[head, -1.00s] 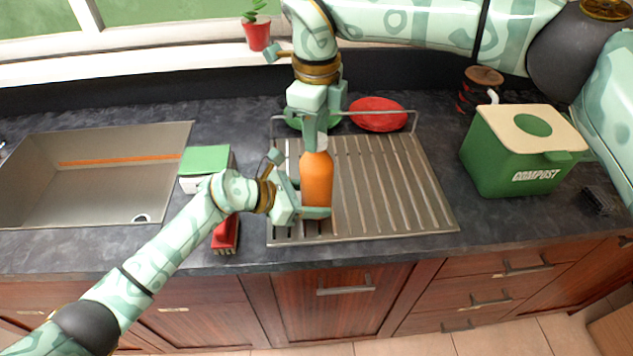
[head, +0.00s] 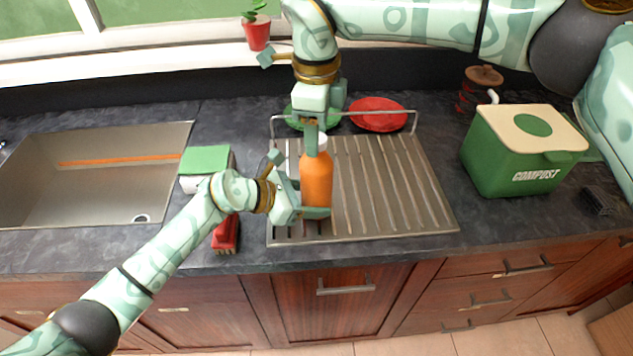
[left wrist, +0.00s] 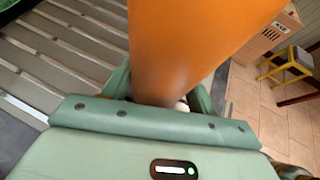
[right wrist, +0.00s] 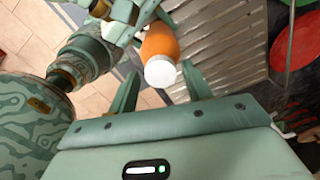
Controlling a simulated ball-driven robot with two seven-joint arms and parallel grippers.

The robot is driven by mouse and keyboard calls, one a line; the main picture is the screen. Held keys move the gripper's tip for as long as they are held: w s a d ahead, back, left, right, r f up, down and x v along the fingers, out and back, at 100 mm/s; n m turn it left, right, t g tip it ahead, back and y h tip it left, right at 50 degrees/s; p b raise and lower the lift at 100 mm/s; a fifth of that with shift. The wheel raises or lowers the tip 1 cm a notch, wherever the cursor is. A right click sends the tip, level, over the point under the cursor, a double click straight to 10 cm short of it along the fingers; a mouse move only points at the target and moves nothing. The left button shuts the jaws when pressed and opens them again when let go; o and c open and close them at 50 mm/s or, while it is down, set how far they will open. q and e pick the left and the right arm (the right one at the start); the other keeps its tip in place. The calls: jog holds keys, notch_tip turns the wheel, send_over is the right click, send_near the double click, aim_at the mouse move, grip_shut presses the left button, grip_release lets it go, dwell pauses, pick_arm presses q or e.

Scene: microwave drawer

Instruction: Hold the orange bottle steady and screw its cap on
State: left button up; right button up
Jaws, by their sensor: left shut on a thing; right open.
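The orange bottle (head: 316,180) stands upright over the left part of the metal drying rack in the head view. My left gripper (head: 308,208) is shut on its lower body; the left wrist view shows the bottle (left wrist: 190,45) between the fingers. A white cap (right wrist: 160,73) sits on the bottle's top in the right wrist view; in the head view my right gripper mostly hides it. My right gripper (right wrist: 160,90) is open above the bottle, its fingers on either side of the cap with gaps. Whether the cap is threaded tight cannot be told.
The ribbed drying rack (head: 400,185) lies under the bottle, with a red plate (head: 378,114) behind. A green compost bin (head: 522,150) stands at the right. A sink (head: 90,175), a green-topped sponge block (head: 205,160) and a red brush (head: 226,236) are at the left.

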jog(key=n, duration=0.4)
jog(key=shift+n, duration=0.3)
jog(key=n, duration=0.4)
jog(key=shift+n, duration=0.3)
jog(key=n, duration=0.4)
jog(key=shift+n, duration=0.3)
jog(key=n, duration=0.4)
jog(key=shift+n, duration=0.4)
jog(key=c, duration=0.9)
